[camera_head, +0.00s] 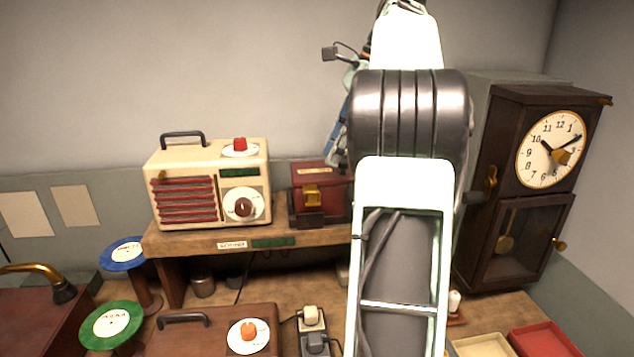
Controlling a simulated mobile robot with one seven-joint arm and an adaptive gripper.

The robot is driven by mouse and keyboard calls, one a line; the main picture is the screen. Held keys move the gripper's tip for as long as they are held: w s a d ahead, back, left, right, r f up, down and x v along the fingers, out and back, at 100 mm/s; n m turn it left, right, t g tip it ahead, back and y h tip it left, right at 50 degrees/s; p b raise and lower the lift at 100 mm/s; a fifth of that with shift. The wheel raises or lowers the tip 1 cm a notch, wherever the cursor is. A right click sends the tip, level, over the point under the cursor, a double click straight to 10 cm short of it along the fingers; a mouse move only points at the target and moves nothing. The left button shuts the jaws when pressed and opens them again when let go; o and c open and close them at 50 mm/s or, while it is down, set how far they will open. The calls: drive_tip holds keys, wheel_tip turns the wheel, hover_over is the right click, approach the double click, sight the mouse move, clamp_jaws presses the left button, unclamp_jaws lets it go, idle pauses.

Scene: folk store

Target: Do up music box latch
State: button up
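The dark red music box (299,178) stands on the wooden shelf, just right of the cream radio. A brass latch (312,196) shows on its front; I cannot tell whether it is fastened. The lid appears down, with a small pale label on top. My arm hides the box's right side. My gripper (336,152) is mostly hidden behind my arm, with dark parts showing just above and beside the box's right end. I cannot see whether it touches the box or whether its fingers are open.
A cream radio (186,159) stands left of the box on the shelf (195,240). A tall dark clock (500,190) stands at the right. Green (111,325) and blue (124,254) spools, a brown radio (190,342) and red tray (545,342) occupy the lower area.

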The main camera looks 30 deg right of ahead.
drive_tip(key=x, duration=0.8)
drive_tip(key=shift+f, duration=0.25)
drive_tip(key=shift+c, duration=0.4)
clamp_jaws()
